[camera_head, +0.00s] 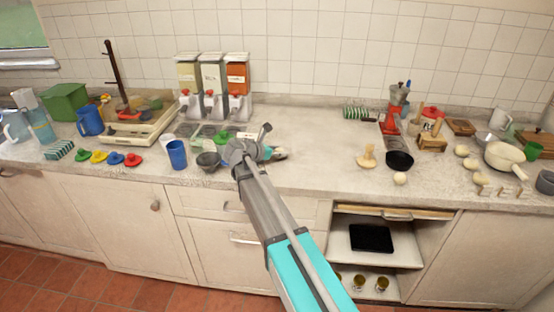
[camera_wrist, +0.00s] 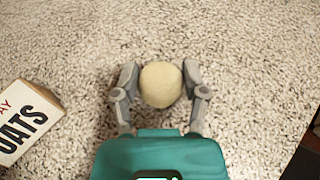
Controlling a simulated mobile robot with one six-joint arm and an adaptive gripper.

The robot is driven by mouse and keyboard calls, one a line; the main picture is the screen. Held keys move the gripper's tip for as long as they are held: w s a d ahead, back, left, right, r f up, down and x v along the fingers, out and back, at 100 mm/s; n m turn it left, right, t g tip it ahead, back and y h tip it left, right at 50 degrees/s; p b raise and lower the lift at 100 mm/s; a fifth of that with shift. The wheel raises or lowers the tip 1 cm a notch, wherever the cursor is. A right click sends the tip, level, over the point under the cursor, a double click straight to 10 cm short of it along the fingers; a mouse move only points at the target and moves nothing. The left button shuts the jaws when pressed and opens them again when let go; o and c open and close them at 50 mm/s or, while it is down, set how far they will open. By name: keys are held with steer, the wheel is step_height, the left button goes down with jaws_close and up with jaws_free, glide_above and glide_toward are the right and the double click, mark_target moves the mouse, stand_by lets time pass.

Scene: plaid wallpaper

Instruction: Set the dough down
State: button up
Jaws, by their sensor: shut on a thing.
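The dough is a pale, round ball (camera_wrist: 161,85) in the wrist view, between the two grey fingers of my gripper (camera_wrist: 160,76). The fingers are shut on it from the left and right sides. The speckled countertop (camera_wrist: 240,50) lies beyond the ball; I cannot tell whether the ball touches it. In the head view my gripper (camera_head: 268,150) is over the middle of the counter, right of a dark grey bowl (camera_head: 208,162). The dough cannot be made out there, as the arm and gripper cover that spot.
A box lettered OATS (camera_wrist: 22,122) lies left of my gripper in the wrist view. A blue cup (camera_head: 177,155) and food dispensers (camera_head: 212,85) stand left and behind. A black pan (camera_head: 399,160) and a pale ball (camera_head: 400,179) are to the right. The counter (camera_head: 320,150) between is clear.

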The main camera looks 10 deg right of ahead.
steer(key=shift+f+b, duration=0.45)
steer(key=shift+f, duration=0.35)
steer(key=shift+f, duration=0.1)
steer(key=o, duration=1.1)
steer(key=shift+s+a+r+p, duration=0.25)
steer(key=shift+a+r+p, duration=0.05)
steer(key=shift+a+r, duration=0.15)
steer(key=p+v, duration=0.3)
steer(key=v, duration=0.6)
steer(key=shift+s+a+r+p, duration=0.15)
steer(key=shift+a+p, duration=0.05)
steer(key=shift+p, duration=0.15)
steer(key=shift+s+a+r, duration=0.15)
steer(key=shift+s+a, duration=0.1)
steer(key=shift+a, duration=0.3)
